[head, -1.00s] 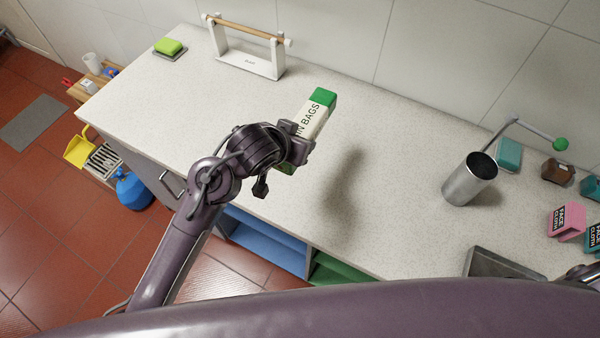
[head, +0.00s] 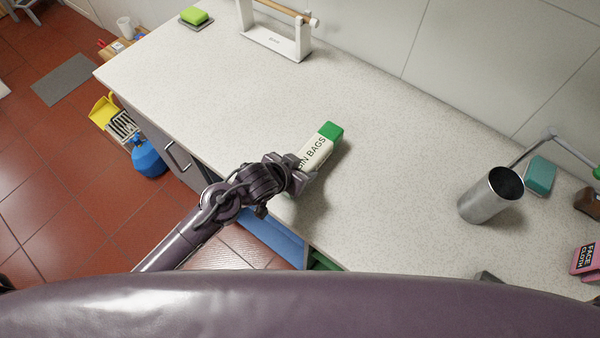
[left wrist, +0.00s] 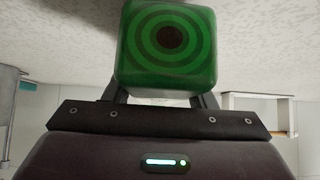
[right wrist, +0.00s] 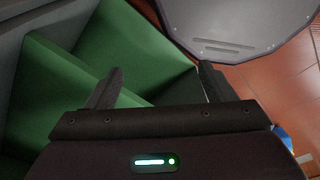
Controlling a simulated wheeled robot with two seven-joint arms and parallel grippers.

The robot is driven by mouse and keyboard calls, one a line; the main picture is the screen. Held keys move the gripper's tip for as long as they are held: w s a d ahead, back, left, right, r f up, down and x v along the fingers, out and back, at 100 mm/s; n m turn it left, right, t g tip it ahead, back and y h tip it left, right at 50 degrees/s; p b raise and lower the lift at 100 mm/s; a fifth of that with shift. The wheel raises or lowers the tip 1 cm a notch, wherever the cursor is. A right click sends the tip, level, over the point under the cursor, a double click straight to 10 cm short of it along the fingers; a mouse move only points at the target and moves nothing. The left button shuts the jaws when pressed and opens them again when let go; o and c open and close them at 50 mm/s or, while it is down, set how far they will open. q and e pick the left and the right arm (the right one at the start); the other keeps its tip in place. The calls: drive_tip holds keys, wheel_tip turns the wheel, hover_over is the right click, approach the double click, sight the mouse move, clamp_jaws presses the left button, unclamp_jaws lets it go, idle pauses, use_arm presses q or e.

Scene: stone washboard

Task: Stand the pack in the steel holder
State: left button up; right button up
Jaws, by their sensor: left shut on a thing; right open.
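The pack is a long white box with green ends marked BIN BAGS (head: 319,150). My left gripper (head: 301,176) is shut on its near part in the head view. The pack lies tilted, low over the counter; I cannot tell whether it touches. Its green end with dark rings (left wrist: 167,42) fills the top middle of the left wrist view. The steel holder (head: 487,198) is an open upright cylinder on the counter, well to the right of the pack, and looks empty. My right gripper (right wrist: 160,72) is open and empty in the right wrist view, near green shelving (right wrist: 125,55).
The pale counter (head: 400,190) is clear between pack and holder. A teal block (head: 540,176), a brown item (head: 588,201) and a pink face cloth pack (head: 586,260) stand right of the holder. A white roll stand (head: 275,40) and a green sponge (head: 194,16) are at the back left.

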use_arm(q)
drive_tip(key=shift+d+f+b, duration=0.1)
drive_tip(key=shift+f+b, duration=0.4)
drive_tip(key=shift+f, duration=0.45)
drive_tip(key=shift+w+f, duration=0.15)
drive_tip(key=shift+w, duration=0.15)
drive_tip(key=shift+s, duration=0.2)
drive_tip(key=o, duration=1.2)
use_arm(e)
drive_tip(key=shift+w+d+f, duration=0.15)
drive_tip(key=shift+d+f, duration=0.3)
drive_tip(key=shift+f, duration=0.1)
drive_tip(key=shift+w+d+f, duration=0.15)
drive_tip(key=shift+d+f, duration=0.25)
drive_tip(key=shift+f, duration=0.15)
drive_tip(key=shift+a, duration=0.1)
